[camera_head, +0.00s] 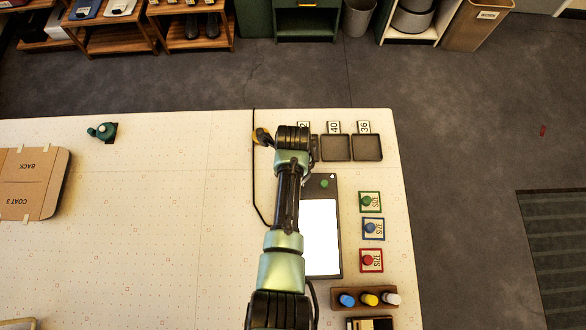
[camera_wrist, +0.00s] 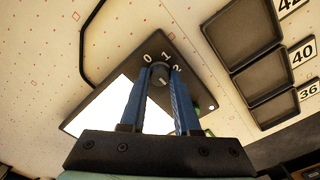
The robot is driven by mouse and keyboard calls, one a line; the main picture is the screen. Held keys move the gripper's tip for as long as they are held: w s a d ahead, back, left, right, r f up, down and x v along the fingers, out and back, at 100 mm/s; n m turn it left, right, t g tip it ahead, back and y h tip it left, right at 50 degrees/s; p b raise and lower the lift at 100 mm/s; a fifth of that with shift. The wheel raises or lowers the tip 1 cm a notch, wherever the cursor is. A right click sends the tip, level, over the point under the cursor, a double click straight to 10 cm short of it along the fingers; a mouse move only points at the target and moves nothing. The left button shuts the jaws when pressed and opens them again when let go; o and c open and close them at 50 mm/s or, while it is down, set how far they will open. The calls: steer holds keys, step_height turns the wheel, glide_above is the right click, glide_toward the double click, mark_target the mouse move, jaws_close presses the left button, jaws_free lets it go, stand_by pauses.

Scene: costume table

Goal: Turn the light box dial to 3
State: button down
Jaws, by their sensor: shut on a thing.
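The light box (camera_head: 323,262) lies on the table's right part, a dark frame around a bright white panel. In the wrist view, the light box (camera_wrist: 97,112) fills the middle, with white numerals 0, 1 and 2 beside its round dark dial (camera_wrist: 159,71). My gripper (camera_wrist: 160,76) has its two blue fingers shut on the dial, one on each side. The numeral 3 is not visible, and I cannot clearly read which number the dial points to. In the head view my arm hides the dial and the fingers.
Dark trays (camera_head: 335,148) with number cards stand beyond the light box. Green, blue and red knobbed size blocks (camera_head: 371,229) line its right side. A wooden rack (camera_head: 364,291) holds coloured pegs in front. A cable runs at left. The table's middle is clear.

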steer(key=c, duration=0.6)
jaws_free()
steer(key=shift+c, duration=0.2)
step_height(320, 180, up, 13)
steer(key=b, duration=0.2)
stand_by(0.4)
